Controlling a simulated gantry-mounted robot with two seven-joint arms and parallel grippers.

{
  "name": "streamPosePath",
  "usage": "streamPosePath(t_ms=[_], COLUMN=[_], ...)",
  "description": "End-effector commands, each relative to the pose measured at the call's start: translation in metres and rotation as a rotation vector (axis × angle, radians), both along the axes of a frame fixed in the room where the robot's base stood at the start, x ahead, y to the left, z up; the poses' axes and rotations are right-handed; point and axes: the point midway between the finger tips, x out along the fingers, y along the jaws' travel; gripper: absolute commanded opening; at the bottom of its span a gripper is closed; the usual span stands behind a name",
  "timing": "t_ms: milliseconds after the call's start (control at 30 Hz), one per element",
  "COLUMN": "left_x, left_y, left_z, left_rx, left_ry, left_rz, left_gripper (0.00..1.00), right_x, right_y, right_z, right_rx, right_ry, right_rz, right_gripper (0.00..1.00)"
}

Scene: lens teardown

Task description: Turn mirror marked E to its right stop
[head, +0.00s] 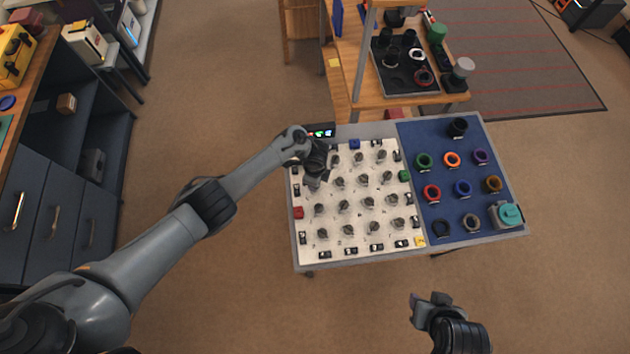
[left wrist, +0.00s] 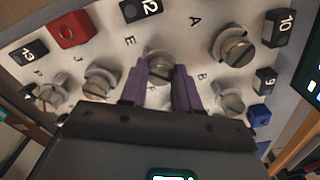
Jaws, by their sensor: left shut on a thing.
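The white board (head: 333,245) carries several grey knob-like mirrors with slotted tops and printed letters. In the left wrist view, the mirror next to the letter E (left wrist: 159,66) stands between the purple fingers of my left gripper (left wrist: 162,88), which is shut on it. Its lower part is hidden by the fingers and gripper body. In the head view my left gripper (head: 314,182) is at the board's upper left and hides that mirror. My right gripper (head: 431,298) is empty, apart from the board, in front of it, with its fingers spread.
Neighbouring mirrors (left wrist: 234,46) stand close around the gripped one. Numbered black blocks (left wrist: 140,9), a red block (left wrist: 68,30) and a blue block (left wrist: 259,115) line the board's edges. The blue panel (head: 410,150) at right holds coloured rings and a teal-topped device (head: 508,214).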

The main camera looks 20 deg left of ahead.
Motion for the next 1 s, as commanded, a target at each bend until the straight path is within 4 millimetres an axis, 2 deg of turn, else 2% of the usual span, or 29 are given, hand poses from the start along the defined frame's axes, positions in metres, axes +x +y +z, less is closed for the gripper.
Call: streamPosePath(t_ms=[667,700,833,1000], left_x=[0.0001,0.0001,0.0001,0.0001], left_y=[0.0002,0.0002,0.0002,0.0001], left_z=[0.0000,0.0000,0.0000,0.0000], left_rx=[0.000,0.000,0.000,0.000], left_ry=[0.000,0.000,0.000,0.000], left_rz=[-0.063,-0.063,-0.062,-0.062], left_gripper=[0.01,0.36,0.56,0.57], right_x=[-0.0002,-0.0002,-0.0002,-0.0001], right_y=[-0.0015,-0.0017,-0.0022,-0.0021], right_z=[-0.0020,-0.0021,-0.0021,-0.0021], right_rx=[-0.007,-0.008,-0.009,-0.009], right_ry=[0.000,0.000,0.000,0.000], right_rz=[0.004,0.005,0.006,0.005], right_gripper=[0.43,0.43,0.43,0.43])
